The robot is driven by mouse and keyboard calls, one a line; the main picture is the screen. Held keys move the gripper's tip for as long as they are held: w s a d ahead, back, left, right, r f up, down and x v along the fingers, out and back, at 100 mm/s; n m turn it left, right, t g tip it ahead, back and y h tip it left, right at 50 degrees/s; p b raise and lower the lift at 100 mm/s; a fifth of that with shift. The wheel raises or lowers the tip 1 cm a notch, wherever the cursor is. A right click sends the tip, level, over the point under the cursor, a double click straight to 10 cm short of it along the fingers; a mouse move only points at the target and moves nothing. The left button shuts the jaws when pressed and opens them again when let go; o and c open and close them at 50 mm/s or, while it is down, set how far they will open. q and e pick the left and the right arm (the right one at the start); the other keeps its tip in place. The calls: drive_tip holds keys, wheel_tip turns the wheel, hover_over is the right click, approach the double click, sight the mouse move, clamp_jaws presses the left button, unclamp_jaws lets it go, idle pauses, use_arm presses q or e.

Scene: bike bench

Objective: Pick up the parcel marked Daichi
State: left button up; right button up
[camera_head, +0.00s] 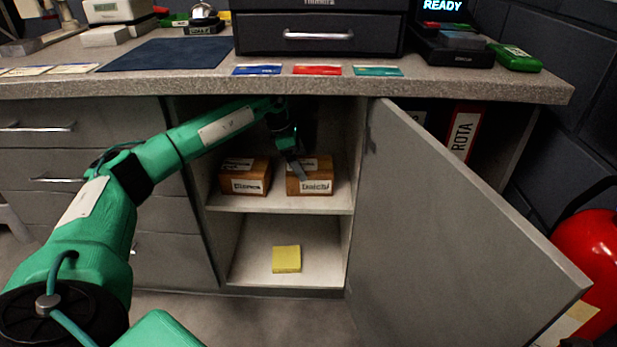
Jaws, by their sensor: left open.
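Two brown parcels with white labels stand side by side on the upper shelf of the open cupboard. The label of the right parcel (318,187) appears to read Daichi. The label of the left parcel (245,187) is small and blurred and looks like a different name. My left gripper (299,168) reaches into the cupboard, open, its fingers pointing down at the top left of the right parcel. It covers part of that parcel's top, and I cannot tell whether it touches it. My right gripper is not in view.
The cupboard door (440,220) stands open to the right. The shelf (280,204) is below the parcels, with a yellow block (286,259) on the cupboard floor. The worktop (200,77) overhangs the opening. A red extinguisher (590,250) stands at far right.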

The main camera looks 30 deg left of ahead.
sight(306, 165)
use_arm(q)
drive_tip(key=b+x, duration=0.2)
drive_tip(key=x, duration=0.3)
drive_tip(key=shift+w+d+f+b, duration=0.25)
drive_tip(key=shift+d+f+b, duration=0.05)
drive_tip(key=shift+b, duration=0.05)
drive_tip(key=c, duration=1)
drive_tip(key=shift+r, duration=0.1)
drive_tip(key=shift+c, duration=0.9)
drive_tip(key=shift+r, duration=0.15)
